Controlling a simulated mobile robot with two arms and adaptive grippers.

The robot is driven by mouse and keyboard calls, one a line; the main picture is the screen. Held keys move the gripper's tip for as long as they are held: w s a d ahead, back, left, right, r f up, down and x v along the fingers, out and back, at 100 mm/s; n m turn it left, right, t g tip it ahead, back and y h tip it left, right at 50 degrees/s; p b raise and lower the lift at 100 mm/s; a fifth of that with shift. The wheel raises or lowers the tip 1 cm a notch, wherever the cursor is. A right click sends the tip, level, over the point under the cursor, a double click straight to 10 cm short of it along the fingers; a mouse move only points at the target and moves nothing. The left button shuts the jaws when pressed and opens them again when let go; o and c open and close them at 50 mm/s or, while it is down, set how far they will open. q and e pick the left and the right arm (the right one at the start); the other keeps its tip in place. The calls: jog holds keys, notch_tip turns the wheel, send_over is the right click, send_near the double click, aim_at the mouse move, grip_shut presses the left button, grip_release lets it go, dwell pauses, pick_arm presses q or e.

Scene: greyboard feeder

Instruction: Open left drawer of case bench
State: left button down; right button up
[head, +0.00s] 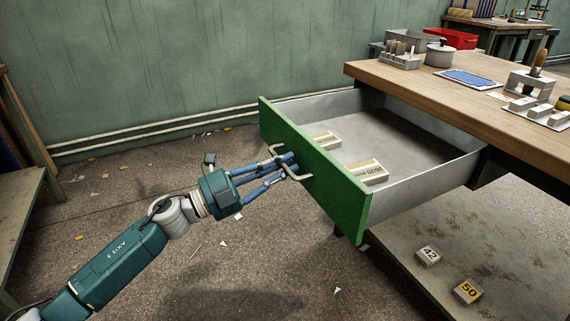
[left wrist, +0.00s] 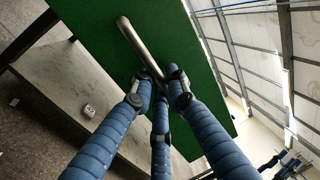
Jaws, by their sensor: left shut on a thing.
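The left drawer (head: 415,140) of the case bench (head: 430,85) is pulled well out, with its inside in plain view. Its green front (head: 335,190) faces my left arm. A metal bar handle (head: 304,163) is fixed to that front. My left gripper (head: 288,166) is shut on the handle, its blue fingers around the bar. In the left wrist view the fingers (left wrist: 160,85) close about the handle (left wrist: 135,45) against the green panel (left wrist: 95,35). Two small boxes (head: 367,172) (head: 325,140) lie in the drawer near its front. My right gripper is not in view.
The bench top holds a pot (head: 439,54), a blue tablet-like panel (head: 468,78) and metal blocks (head: 537,112). Blocks marked 42 (head: 428,256) and 50 (head: 467,292) lie on the lower shelf (head: 500,240). Another bench edge (head: 20,205) stands at left. The floor between is mostly open, with scraps.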

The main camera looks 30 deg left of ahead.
pick_arm(q)
jog(key=c, duration=1.7)
grip_release()
jog(key=shift+c, duration=0.2)
jog(key=v, duration=1.2)
